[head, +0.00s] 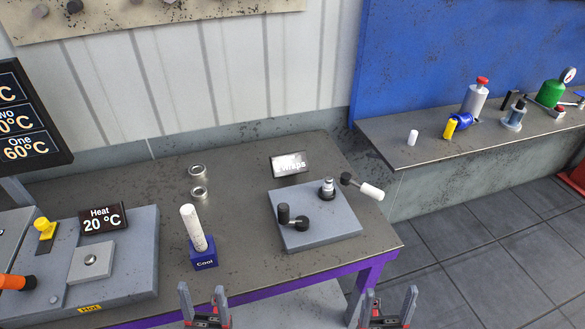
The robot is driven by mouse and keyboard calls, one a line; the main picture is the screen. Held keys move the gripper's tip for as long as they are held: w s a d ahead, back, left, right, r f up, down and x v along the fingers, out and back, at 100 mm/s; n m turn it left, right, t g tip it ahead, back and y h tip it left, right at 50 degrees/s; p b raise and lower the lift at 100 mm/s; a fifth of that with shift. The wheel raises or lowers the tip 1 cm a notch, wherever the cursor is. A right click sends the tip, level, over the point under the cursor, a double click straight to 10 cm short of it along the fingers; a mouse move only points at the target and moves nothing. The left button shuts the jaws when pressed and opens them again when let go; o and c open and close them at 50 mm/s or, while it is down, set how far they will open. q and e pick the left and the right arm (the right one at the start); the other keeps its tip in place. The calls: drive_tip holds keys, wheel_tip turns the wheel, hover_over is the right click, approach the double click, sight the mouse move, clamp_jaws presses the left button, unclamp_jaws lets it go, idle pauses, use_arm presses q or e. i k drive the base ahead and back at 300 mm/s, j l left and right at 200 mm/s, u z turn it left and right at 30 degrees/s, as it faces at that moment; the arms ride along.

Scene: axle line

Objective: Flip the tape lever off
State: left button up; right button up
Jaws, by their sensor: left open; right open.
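A grey block (335,230) on the dark bench carries a sign reading "wraps" behind it. A black crank-like piece with an upright knob (291,217) sits on its left part. A lever with a white handle (368,190) juts out at its back right, beside a small metal post (327,188). No label says which of these is the tape lever. My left gripper (204,300) is open and empty at the bench's front edge, left of the block. My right gripper (386,302) is open and empty, in front of and below the block. Both are apart from the levers.
A blue "Cool" holder (204,257) with a white cylinder stands left of the block. Metal rings (198,192) lie behind it. A hot plate unit (130,262) with a 20 °C display is at left. A side shelf (440,160) holds bottles and small parts.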

sight(346, 178)
drive_tip(key=i+l+u, duration=0.1)
drive_tip(key=l+u, duration=0.15)
drive_tip(key=l, duration=0.4)
drive_tip(key=l+u, duration=0.3)
drive_tip(key=l, duration=0.4)
drive_tip(key=i, duration=0.05)
